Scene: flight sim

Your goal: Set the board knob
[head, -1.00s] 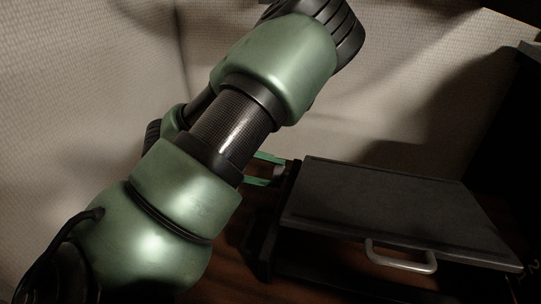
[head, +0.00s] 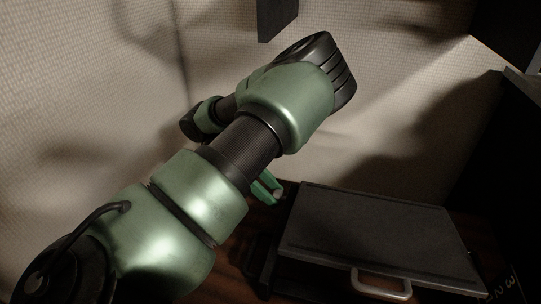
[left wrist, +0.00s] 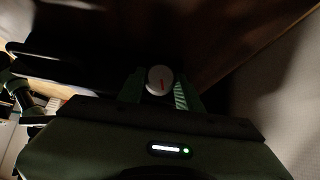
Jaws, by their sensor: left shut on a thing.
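The knob (left wrist: 160,80), round and white with a red mark, sits between the two green fingers of my left gripper (left wrist: 158,93) in the left wrist view. The left gripper is shut on it. In the head view the green fingers of my left gripper (head: 268,188) show only in part beside the dark case, behind my green arm. The knob is hidden in the head view. My right gripper is in neither view.
A dark flat-topped case (head: 375,230) with a pale handle (head: 381,287) stands right of my left gripper. A pale textured wall (head: 90,80) rises behind. A dark block (head: 277,18) hangs at the top. Dark brown wood shows around the case.

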